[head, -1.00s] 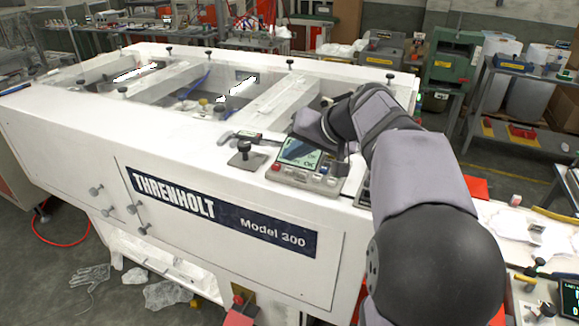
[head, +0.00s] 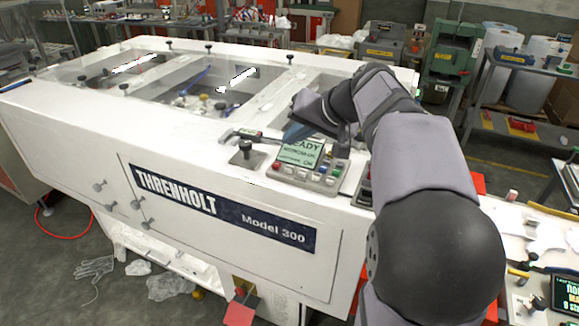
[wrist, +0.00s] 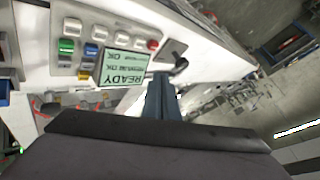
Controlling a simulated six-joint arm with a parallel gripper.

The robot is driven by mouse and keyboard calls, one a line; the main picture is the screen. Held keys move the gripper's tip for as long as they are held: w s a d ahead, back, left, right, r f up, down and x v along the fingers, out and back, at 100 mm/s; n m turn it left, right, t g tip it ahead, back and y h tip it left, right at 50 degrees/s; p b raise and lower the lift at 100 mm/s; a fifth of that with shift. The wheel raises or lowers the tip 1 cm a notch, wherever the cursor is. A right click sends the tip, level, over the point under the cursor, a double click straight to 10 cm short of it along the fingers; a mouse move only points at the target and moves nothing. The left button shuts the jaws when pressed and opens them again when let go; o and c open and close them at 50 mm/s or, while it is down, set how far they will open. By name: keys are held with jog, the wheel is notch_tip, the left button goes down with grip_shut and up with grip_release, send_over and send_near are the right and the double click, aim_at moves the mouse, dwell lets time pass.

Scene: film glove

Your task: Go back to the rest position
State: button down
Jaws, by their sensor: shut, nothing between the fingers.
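My gripper (head: 293,132) is in the head view at the top of the white Threnholt Model 300 machine (head: 90,140), above and beside its control panel (head: 330,178). The fingers are shut and empty, and they also show in the wrist view (wrist: 161,95). The panel's green screen (head: 302,152) reads READY with smaller lines under it. The wrist view shows the screen (wrist: 124,68) upside down, with coloured buttons beside it. The gripper looks apart from the panel. My forearm covers part of the machine's right end.
A bench with tools (head: 540,235) is at the right. A clear glove (head: 94,266) and crumpled plastic (head: 170,285) lie on the floor.

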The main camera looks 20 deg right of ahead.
dwell(0.3)
jog(key=s+a+f+n+g+h+p, duration=0.1)
jog(key=s+a+f+g+p, duration=0.3)
jog(key=s+f, duration=0.5)
jog(key=s+a+f+n+g+h+p, duration=0.2)
jog(key=s+f, duration=0.7)
jog(key=s, duration=0.7)
jog(key=a+n+g+p, duration=0.1)
jog(key=a+g+p, duration=0.1)
jog(key=a, duration=0.1)
jog(key=shift+s+f+n+g+p, duration=0.3)
jog(key=shift+s+f+n, duration=0.1)
